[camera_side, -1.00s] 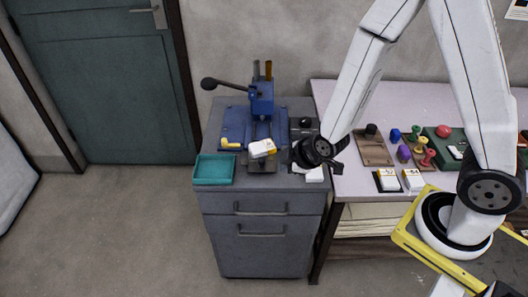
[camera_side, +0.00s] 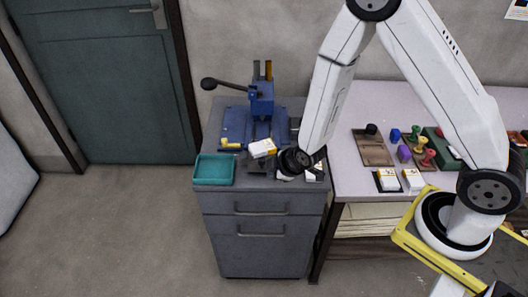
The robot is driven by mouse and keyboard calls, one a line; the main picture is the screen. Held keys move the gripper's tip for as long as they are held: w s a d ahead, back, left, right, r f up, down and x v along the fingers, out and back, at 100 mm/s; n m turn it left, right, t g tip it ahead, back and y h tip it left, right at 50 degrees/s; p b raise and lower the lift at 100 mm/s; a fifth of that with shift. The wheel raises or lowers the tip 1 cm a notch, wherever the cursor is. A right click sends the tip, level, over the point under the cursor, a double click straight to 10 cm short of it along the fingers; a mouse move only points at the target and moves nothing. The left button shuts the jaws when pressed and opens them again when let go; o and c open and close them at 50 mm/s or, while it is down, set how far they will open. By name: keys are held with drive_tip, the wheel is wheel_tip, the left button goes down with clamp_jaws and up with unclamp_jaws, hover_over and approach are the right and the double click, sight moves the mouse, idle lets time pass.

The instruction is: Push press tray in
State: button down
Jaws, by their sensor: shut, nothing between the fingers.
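The blue press (camera_side: 262,100) with a black-knobbed lever stands on the grey cabinet. Its dark press tray (camera_side: 257,165) sticks out toward the front, partly hidden by a white and yellow box (camera_side: 262,148) that lies tilted on it. My gripper (camera_side: 282,163) is low over the cabinet top, just right of the tray and box. Its fingers are small and dark here and partly hidden by the wrist. I cannot tell whether they touch the tray.
A teal bin (camera_side: 214,169) sits at the cabinet's front left, with a yellow piece (camera_side: 230,144) behind it. A white item (camera_side: 313,174) lies right of my gripper. The table (camera_side: 345,180) on the right holds colored stamps (camera_side: 419,148) and white boxes (camera_side: 389,180).

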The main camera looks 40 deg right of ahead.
sight(262, 165)
drive_tip(key=w, duration=0.1)
drive_tip(key=w+d+f, duration=0.1)
drive_tip(key=w+f, duration=0.1)
drive_tip(key=w, duration=0.1)
drive_tip(key=shift+d+f, duration=0.25)
drive_tip(key=shift+d, duration=0.05)
drive_tip(key=shift+w+d, duration=0.35)
drive_tip(key=shift+w, duration=0.15)
drive_tip(key=shift+w+d, duration=0.35)
drive_tip(key=w+d, duration=0.7)
drive_tip(key=shift+d, duration=0.1)
drive_tip(key=shift+s, duration=0.15)
